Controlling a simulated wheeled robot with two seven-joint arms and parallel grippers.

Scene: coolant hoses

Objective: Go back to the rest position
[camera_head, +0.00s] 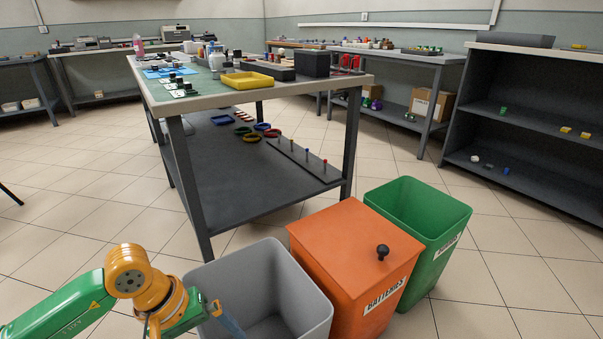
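My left arm, green and orange, comes in at the lower left. Its gripper (225,316) is over the left rim of the open grey bin (283,275). A bluish part shows at its end; I cannot tell whether it is a finger or something held, nor whether the gripper is open or shut. My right gripper is not in view. No coolant hose can be made out clearly.
An orange lidded bin (345,250) with a black knob and an open green bin (418,205) stand right of the grey one. Behind is a workbench (225,100) with a dark lower shelf (240,180). A dark shelf unit (525,150) stands right. Tiled floor is free at left.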

